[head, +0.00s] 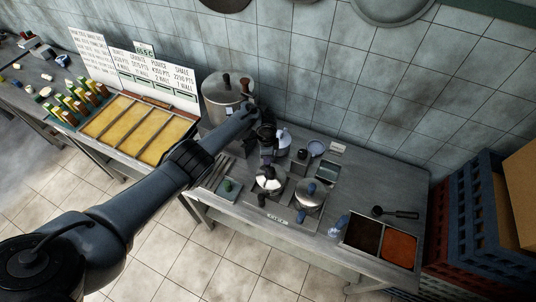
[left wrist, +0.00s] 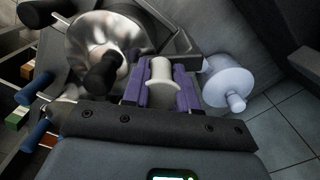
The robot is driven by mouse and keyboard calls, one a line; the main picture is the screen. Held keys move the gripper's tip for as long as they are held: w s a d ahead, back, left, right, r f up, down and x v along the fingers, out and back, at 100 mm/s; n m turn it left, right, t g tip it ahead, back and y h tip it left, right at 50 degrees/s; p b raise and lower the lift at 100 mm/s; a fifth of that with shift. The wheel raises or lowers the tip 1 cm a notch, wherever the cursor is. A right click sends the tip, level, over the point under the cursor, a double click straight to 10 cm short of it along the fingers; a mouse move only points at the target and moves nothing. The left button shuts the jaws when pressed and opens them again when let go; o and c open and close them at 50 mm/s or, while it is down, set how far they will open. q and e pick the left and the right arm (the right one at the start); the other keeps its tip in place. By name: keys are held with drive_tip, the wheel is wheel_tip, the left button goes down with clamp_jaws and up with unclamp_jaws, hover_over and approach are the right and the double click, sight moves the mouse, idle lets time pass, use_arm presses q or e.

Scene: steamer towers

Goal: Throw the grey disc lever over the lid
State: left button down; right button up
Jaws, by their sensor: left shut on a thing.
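My left gripper (head: 268,158) reaches over the middle of the counter, among the pots. In the left wrist view its purple fingers (left wrist: 160,88) are shut on a pale, spool-shaped knob (left wrist: 161,72). I cannot tell for sure whether this knob belongs to the grey disc lever. A shiny round metal lid or pot (left wrist: 88,38) with a black knob is to its upper left. A pale blue cylinder (left wrist: 228,76) with a stub is to its right. In the head view a pot with a bright lid (head: 270,183) stands just below the gripper. My right gripper is not in view.
A large steel pot (head: 219,100) stands near the wall behind my left arm. A small pot with a blue knob (head: 308,199) is to the right. Pans of black and orange contents (head: 399,246), a dark ladle (head: 397,213) and blue and red crates (head: 480,215) lie further right.

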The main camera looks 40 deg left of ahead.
use_arm(q)
drive_tip(key=shift+s+m, duration=0.1)
drive_tip(key=shift+m, duration=0.2)
drive_tip(key=c, duration=0.9)
unclamp_jaws()
drive_tip(key=shift+a, duration=0.1)
drive_tip(key=shift+r, duration=0.15)
wheel_tip(320, 180, up, 11)
drive_tip(key=p, duration=0.3)
drive_tip(key=shift+f, duration=0.2)
